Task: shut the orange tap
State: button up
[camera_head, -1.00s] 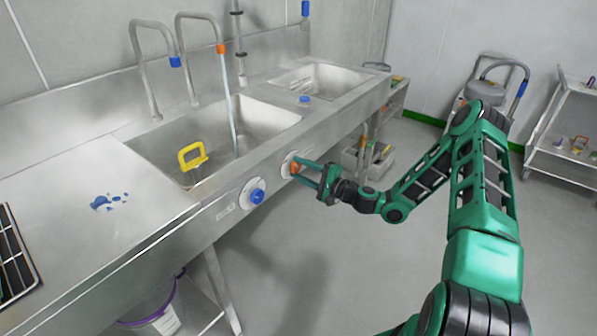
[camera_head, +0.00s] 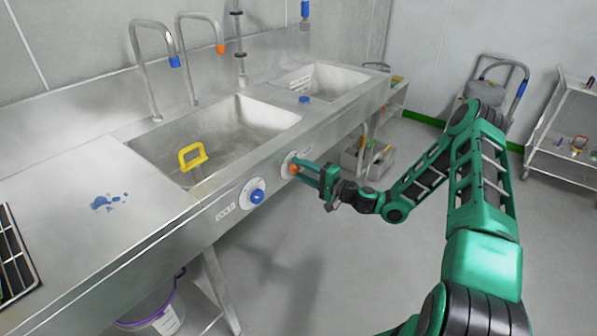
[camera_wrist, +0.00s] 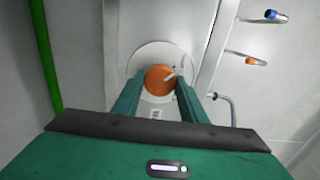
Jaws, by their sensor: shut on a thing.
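The orange tap knob (camera_head: 294,167) sits on a round pale plate on the sink's front panel. My gripper (camera_head: 301,171) is at this knob, its fingers on either side of it. The knob's sides are partly hidden by the fingers.
A blue knob (camera_head: 257,197) is on the same panel to the left, and a blue-tipped spout (camera_head: 175,62) stands beside the orange-tipped one. A yellow-handled thing (camera_head: 192,156) is in the large basin (camera_head: 245,125). A grey crate (camera_head: 367,160) is on the floor behind my gripper.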

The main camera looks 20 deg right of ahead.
jog(key=shift+s+a+f, duration=0.1)
jog(key=shift+s+f, duration=0.1)
jog(key=shift+f, duration=0.1)
jog(key=o, duration=1)
jog(key=shift+c, duration=0.2)
jog(key=shift+o, duration=0.5)
jog(key=shift+w+r, duration=0.1)
jog(key=shift+r, duration=0.05)
jog(key=v, duration=1)
jog(key=shift+s+d, duration=0.25)
jog(key=shift+d, duration=0.05)
